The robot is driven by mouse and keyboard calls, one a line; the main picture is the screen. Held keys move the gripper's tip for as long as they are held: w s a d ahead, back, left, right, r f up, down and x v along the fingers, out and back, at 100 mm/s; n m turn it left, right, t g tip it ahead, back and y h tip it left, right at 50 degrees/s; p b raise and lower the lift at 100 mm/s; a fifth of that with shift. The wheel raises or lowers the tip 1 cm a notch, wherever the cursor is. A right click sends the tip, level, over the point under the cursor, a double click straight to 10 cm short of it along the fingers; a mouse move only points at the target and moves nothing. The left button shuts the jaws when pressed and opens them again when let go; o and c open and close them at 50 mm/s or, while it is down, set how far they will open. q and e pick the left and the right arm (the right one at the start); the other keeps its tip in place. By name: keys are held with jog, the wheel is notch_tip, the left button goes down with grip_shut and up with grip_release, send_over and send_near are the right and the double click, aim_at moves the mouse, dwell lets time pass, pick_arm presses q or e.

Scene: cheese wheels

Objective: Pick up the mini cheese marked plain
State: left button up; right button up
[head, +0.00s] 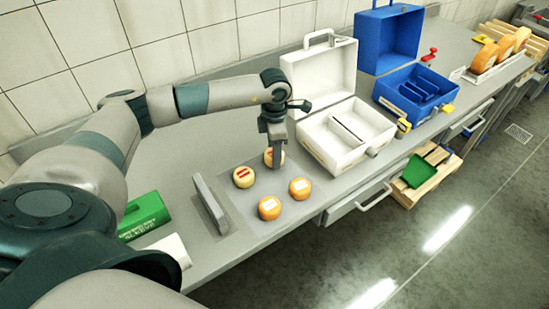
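Several mini cheeses sit on the grey counter. A pale one with red marks (243,177) is at the left. A second one with a red mark (269,155) is at the back, partly hidden behind my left gripper (277,163). Two orange ones with white labels stand nearer the front edge, one at the front (270,207) and one at the right (300,188). The label writing is too small to read. My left gripper points down at the back cheese; I cannot tell whether its fingers are open or touch it. My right gripper is not in view.
An open white case (345,163) stands right of the cheeses, with an open blue case (447,105) beyond. A grey upright plate (209,203) stands to their left, near a green sleeve box (145,216). Large cheese wheels (490,54) are far right.

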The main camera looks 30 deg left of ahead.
pick_arm(q)
jog(key=shift+d+r+b, duration=0.2)
jog(key=shift+r+b, duration=0.2)
jog(key=shift+r, duration=0.2)
jog(key=shift+d+r+b, duration=0.15)
jog(key=shift+r+b, duration=0.2)
jog(key=shift+r, duration=0.2)
jog(key=s+d+r+b, duration=0.2)
jog(key=d+r+b, duration=0.2)
jog(key=d+r, duration=0.3)
jog(key=shift+s+d, duration=0.2)
jog(key=shift+d, duration=1.7)
